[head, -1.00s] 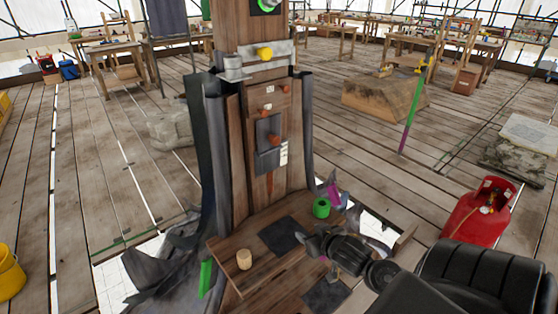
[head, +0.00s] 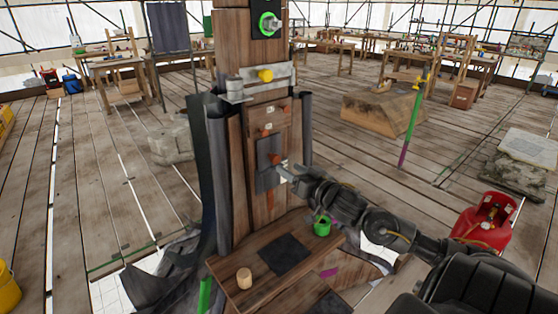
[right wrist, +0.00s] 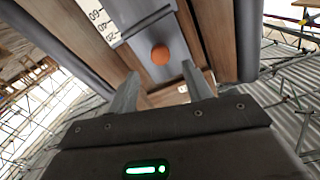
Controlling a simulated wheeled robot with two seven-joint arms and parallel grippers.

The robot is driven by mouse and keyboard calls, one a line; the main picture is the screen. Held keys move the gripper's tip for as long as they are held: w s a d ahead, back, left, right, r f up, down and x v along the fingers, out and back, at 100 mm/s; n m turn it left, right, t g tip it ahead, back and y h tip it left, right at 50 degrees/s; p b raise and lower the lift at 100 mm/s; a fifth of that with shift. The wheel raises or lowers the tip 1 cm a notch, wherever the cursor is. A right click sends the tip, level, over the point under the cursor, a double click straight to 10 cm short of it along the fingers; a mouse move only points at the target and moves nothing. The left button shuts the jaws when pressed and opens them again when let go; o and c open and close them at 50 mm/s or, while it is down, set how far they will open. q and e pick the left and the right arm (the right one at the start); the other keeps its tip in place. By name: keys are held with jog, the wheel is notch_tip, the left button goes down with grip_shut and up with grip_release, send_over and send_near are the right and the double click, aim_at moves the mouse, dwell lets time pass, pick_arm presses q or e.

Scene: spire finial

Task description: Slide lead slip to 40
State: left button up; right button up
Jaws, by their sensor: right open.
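The lead slip is a dull grey plate (head: 265,180) on the front of the upright wooden post, with an orange knob (head: 274,161). In the right wrist view the orange knob (right wrist: 160,54) shows just beyond and between my fingertips, on the grey plate (right wrist: 172,74). A white scale with printed numbers (right wrist: 97,17) runs beside it; the figures 60 and 50 can be made out, but the slip's reading cannot. My right gripper (head: 284,172) is open and empty in front of the knob; I cannot tell whether it touches. My left gripper is not in view.
Below, a wooden ledge (head: 228,272) carries a dark square pad (head: 285,255), a pale wooden cylinder (head: 244,278) and a green cup-like piece (head: 322,226). Higher on the post is a metal bracket with a yellow knob (head: 265,76). A red gas bottle (head: 482,222) stands at right.

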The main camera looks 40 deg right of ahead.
aim_at(277, 160)
jog(key=w+p, duration=0.1)
jog(key=w, duration=0.5)
jog(key=shift+w, duration=0.25)
jog(key=shift+d, duration=0.1)
